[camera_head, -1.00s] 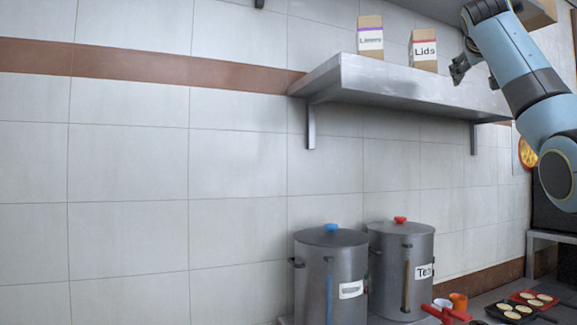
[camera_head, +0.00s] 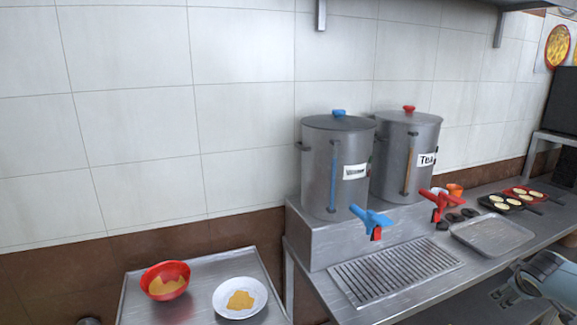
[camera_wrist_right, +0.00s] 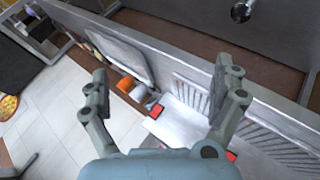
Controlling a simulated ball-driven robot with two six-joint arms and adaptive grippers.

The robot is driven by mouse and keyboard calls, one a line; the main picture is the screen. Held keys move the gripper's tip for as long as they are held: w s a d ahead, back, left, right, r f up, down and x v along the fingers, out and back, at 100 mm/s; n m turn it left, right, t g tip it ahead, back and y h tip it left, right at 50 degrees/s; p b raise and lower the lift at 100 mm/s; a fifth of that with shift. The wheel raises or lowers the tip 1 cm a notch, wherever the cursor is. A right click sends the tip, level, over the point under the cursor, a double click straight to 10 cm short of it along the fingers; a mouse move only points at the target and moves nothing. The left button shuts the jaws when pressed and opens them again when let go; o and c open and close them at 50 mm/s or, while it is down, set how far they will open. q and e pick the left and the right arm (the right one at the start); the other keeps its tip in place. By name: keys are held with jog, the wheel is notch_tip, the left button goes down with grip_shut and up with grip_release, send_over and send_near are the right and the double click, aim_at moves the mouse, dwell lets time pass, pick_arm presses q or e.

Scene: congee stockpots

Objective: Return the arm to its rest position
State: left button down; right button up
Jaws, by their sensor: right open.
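My right gripper (camera_head: 505,293) is low at the right edge of the head view, beside the counter's front edge, with part of my blue arm behind it. In the right wrist view my right gripper (camera_wrist_right: 163,82) has its two fingers spread wide, with nothing between them. The counter's tray and drip grate lie beyond the fingers there. My left gripper is in neither view.
Two steel stockpots, one with a blue lid knob (camera_head: 338,164) and one with a red knob (camera_head: 405,158), stand on a raised base. A drip grate (camera_head: 395,272) and metal tray (camera_head: 492,236) lie ahead. A red bowl (camera_head: 165,280) and white plate (camera_head: 226,304) sit left.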

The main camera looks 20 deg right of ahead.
jog(key=s+f+g, duration=0.1)
jog(key=s+f, duration=0.5)
jog(key=s, duration=0.7)
jog(key=s+f+n+g+y, duration=0.15)
jog(key=s+f, duration=0.35)
jog(key=s, duration=0.7)
jog(key=s+f+g, duration=0.2)
jog(key=s+f, duration=0.4)
jog(key=s, duration=0.7)
jog(key=s+a+f+m+y, duration=0.15)
jog(key=a+f, duration=0.25)
jog(key=a, duration=0.8)
jog(key=a+f+y, duration=0.2)
jog(key=a+f, duration=0.2)
jog(key=a, duration=0.9)
jog(key=s+a+f+m+y, duration=0.1)
jog(key=a+f, duration=0.3)
jog(key=a, duration=0.8)
notch_tip(320, 180, down, 23)
jog(key=s+a+b, duration=0.1)
jog(key=b, duration=2.2)
jog(key=shift+s+a+y, duration=0.2)
jog(key=shift+s+y, duration=0.05)
jog(key=shift+y, duration=0.05)
